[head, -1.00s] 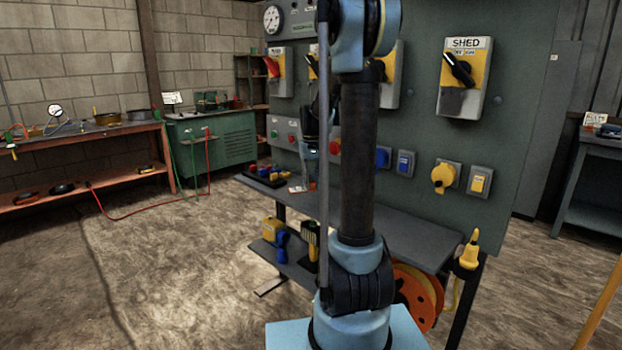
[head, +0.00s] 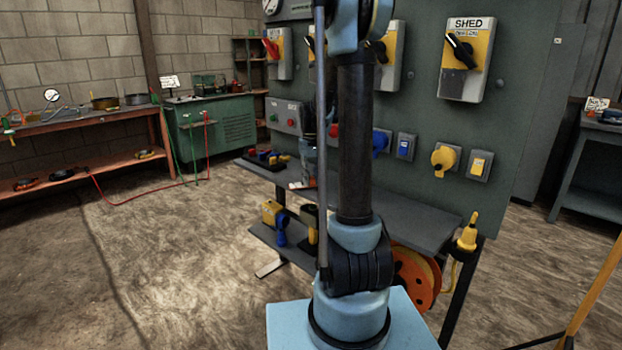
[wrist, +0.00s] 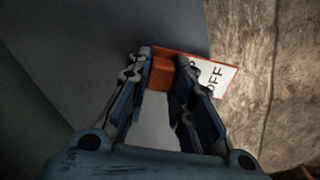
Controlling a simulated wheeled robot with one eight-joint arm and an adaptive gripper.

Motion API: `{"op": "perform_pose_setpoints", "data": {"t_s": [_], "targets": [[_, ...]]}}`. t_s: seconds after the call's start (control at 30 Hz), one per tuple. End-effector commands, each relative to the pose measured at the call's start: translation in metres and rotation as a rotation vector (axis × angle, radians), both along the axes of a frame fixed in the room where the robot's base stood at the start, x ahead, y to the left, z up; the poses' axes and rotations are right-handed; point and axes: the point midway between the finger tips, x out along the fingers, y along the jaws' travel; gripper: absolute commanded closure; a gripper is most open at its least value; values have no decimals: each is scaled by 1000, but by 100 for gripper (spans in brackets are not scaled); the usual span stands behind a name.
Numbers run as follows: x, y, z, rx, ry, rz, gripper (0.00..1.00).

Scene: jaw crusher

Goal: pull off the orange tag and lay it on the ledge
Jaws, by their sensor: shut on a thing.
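My gripper (wrist: 166,62) is closed on the orange tag (wrist: 160,76) in the wrist view. The tag has a white face with OFF lettering, sticking out to the right of the fingers. The grey ledge (wrist: 85,60) lies below the tag in the wrist view, with its edge near the tag; I cannot tell whether they touch. In the head view the ledge (head: 405,220) runs along the foot of the green panel. My gripper (head: 308,170) is low over the ledge's far part, partly hidden by my arm.
The panel (head: 420,110) carries a SHED switch (head: 466,60) and several sockets. Small coloured items (head: 262,157) sit at the ledge's far left end. A yellow plug (head: 468,235) is at its near right end. An orange reel (head: 413,278) is below.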

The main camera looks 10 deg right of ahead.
Motion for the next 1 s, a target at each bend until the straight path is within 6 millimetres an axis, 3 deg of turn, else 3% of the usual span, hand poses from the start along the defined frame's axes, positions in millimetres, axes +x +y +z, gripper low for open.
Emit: {"op": "perform_pose_setpoints", "data": {"t_s": [0.77,0.8,0.87,1.0], "targets": [[0,1,-10,0,0,1,100],[0,1,-9,0,0,1,70],[0,1,-9,0,0,1,57],[0,1,-9,0,0,1,56]]}}
